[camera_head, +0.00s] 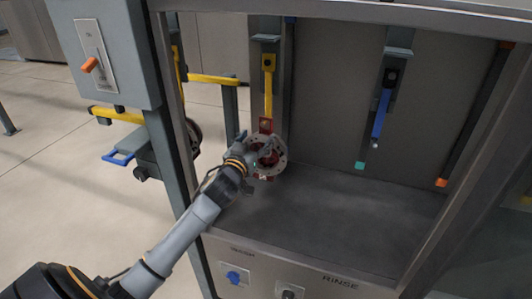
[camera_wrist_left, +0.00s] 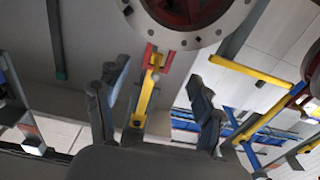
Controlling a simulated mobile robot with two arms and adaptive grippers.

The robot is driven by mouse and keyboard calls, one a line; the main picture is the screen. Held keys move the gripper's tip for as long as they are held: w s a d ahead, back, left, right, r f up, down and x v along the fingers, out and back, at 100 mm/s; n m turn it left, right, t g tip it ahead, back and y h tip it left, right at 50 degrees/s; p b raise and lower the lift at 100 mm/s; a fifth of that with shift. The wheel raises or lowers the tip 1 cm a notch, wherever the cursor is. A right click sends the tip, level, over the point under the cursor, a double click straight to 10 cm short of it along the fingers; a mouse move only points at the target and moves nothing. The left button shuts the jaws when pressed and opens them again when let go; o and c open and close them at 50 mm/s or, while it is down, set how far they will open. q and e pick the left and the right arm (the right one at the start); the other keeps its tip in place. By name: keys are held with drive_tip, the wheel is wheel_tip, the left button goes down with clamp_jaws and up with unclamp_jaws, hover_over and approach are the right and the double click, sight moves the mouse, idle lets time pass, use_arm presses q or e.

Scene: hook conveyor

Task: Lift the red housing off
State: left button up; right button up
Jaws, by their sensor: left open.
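The red housing (camera_head: 264,176) hangs inside the bay by a red lug (camera_head: 266,125) at its top, below a yellow hook (camera_head: 268,88). A round grey flange with bolt holes surrounds its red middle. In the left wrist view, the housing (camera_wrist_left: 185,12) is cut off by the top edge, and its red lug (camera_wrist_left: 152,50) meets the yellow hook (camera_wrist_left: 145,98). My left gripper (camera_head: 262,146) is open in front of the housing and hides part of it. In the wrist view its fingers (camera_wrist_left: 158,95) stand apart on either side of the hook, with no visible grip. My right gripper is out of view.
A blue hook (camera_head: 381,115) hangs empty at the bay's right. The bay's grey floor (camera_head: 325,215) is clear. A frame post (camera_head: 172,130) and a control box (camera_head: 105,50) with an orange lever stand at left. A front panel (camera_head: 320,280) reads RINSE.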

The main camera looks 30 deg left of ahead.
sight(266, 122)
use_arm(q)
drive_tip(key=p+x, duration=0.1)
drive_tip(key=x, duration=0.2)
drive_tip(key=p+x, duration=0.1)
drive_tip(key=x, duration=0.3)
drive_tip(key=shift+w+r, duration=0.2)
drive_tip(key=shift+w, duration=0.1)
drive_tip(key=shift+w+f, duration=0.1)
drive_tip(key=shift+w, duration=0.3)
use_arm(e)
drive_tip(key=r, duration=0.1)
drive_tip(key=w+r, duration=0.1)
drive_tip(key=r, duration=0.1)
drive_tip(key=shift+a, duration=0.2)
use_arm(q)
drive_tip(key=shift+s, duration=0.1)
